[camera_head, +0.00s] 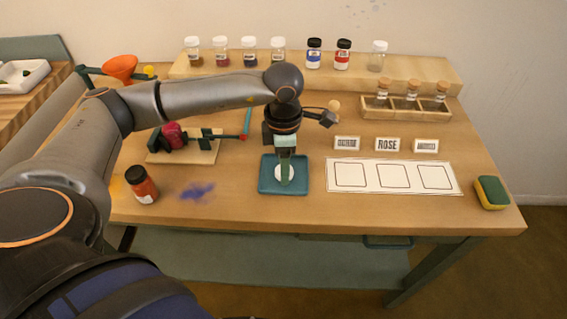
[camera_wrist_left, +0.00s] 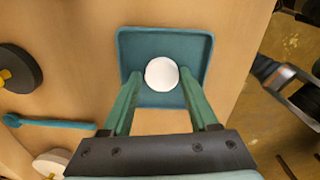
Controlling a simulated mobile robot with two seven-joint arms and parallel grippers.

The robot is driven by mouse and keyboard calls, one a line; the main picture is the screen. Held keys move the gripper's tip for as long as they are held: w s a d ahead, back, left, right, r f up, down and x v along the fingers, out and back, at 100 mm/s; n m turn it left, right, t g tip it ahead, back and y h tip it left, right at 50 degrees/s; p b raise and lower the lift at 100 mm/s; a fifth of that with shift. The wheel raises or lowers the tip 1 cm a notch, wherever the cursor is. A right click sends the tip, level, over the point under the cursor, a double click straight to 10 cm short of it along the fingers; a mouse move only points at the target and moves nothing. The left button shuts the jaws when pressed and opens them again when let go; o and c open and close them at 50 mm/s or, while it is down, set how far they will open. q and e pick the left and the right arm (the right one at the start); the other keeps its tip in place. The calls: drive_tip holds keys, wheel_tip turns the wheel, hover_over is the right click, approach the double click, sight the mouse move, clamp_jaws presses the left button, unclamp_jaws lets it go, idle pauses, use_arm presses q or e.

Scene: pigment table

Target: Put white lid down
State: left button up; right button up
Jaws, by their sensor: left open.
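The white lid (camera_wrist_left: 161,73) is a round white disc lying in the teal tray (camera_wrist_left: 203,43), near its middle. In the head view the lid (camera_head: 285,172) is partly hidden behind my left gripper, and the tray (camera_head: 264,186) sits near the table's front edge. My left gripper (camera_wrist_left: 160,85) is open, with its green fingers on either side of the lid and apart from it in the wrist view. In the head view the gripper (camera_head: 286,180) points down over the tray. My right gripper is not in view.
An orange-brown jar (camera_head: 142,187) and a purple powder patch (camera_head: 196,191) lie left of the tray. A white card with three squares (camera_head: 393,176) and a sponge (camera_head: 492,192) lie to the right. Jars line a back shelf (camera_head: 420,76). A corked-vial rack (camera_head: 405,108) stands before it.

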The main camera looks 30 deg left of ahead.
use_arm(q)
drive_tip(key=shift+s+d+p, duration=0.25)
drive_tip(key=shift+s+p, duration=0.1)
drive_tip(key=shift+p, duration=0.15)
wheel_tip(320, 180, up, 13)
drive_tip(key=shift+w, duration=0.2)
drive_tip(key=shift+a+f, duration=0.1)
drive_tip(key=shift+f, duration=0.05)
